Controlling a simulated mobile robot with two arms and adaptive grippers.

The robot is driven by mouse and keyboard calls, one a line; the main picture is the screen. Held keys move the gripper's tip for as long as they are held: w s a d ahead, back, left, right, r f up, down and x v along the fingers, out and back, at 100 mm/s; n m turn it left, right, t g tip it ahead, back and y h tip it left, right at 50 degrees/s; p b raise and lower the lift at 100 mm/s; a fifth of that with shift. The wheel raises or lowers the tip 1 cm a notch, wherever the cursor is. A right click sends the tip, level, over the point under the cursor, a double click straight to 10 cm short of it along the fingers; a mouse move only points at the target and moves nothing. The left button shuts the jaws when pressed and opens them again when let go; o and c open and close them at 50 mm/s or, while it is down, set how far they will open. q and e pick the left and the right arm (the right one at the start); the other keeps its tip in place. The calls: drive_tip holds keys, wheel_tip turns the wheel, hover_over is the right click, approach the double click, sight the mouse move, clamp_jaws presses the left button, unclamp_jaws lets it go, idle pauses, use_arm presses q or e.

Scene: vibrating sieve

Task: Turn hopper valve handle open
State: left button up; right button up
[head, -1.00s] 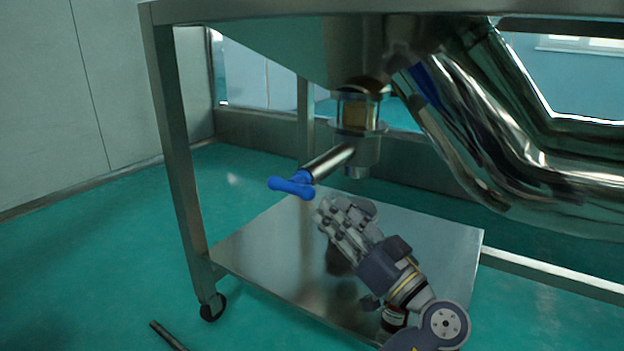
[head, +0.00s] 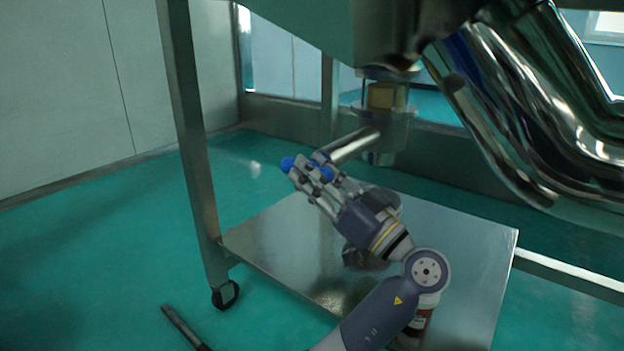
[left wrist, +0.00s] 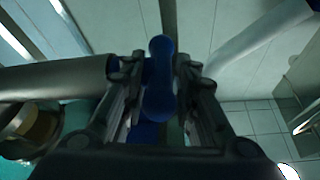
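The blue valve handle (head: 290,163) is a crossbar on the end of a metal shaft (head: 352,146). The shaft sticks out to the left from the valve under the hopper. My left gripper (head: 307,170) is at the handle in the head view, its fingers apart and partly covering it. In the left wrist view, the blue handle (left wrist: 160,85) lies between the two fingers of my left gripper (left wrist: 158,70), with little room on either side. Firm contact does not show. The shaft (left wrist: 60,78) comes in from the left. My right gripper is not in view.
The steel stand has a leg (head: 190,130) left of the gripper and a low shelf (head: 285,245) beneath it. A large shiny pipe (head: 530,120) slopes down at the right. The green floor (head: 90,250) at the left is mostly clear.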

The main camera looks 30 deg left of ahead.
use_arm(q)
drive_tip(key=shift+a+r, duration=0.15)
drive_tip(key=shift+a, duration=0.1)
clamp_jaws()
